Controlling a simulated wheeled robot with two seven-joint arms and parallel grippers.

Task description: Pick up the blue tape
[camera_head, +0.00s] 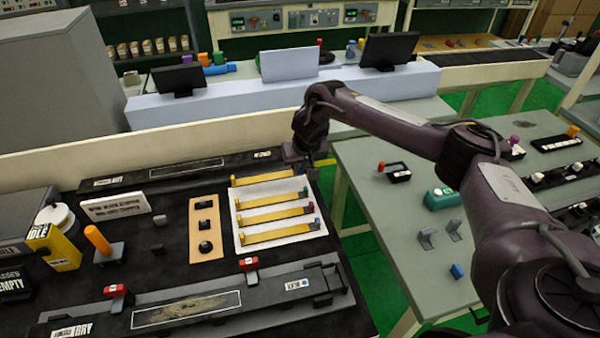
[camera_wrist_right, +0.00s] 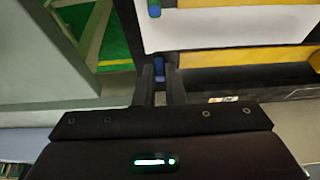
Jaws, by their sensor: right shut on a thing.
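A blue tape piece (camera_wrist_right: 158,62) shows between the fingertips of my right gripper (camera_wrist_right: 160,78) in the right wrist view, at the end of a yellow strip (camera_wrist_right: 240,57). The fingers are shut on it. In the head view my right gripper (camera_head: 308,170) is at the right end of the farthest yellow strip (camera_head: 262,177), by the far right corner of the white tray (camera_head: 241,212). The gripper hides that end there. A second blue end (camera_wrist_right: 154,9) shows at the top of the wrist view. My left gripper is out of view.
More yellow strips with coloured ends lie in the tray. A tan button panel (camera_head: 206,228) stands left of it. A black fixture (camera_head: 300,283) with red clips is in front. A green-grey table (camera_head: 410,235) stands to the right across a gap.

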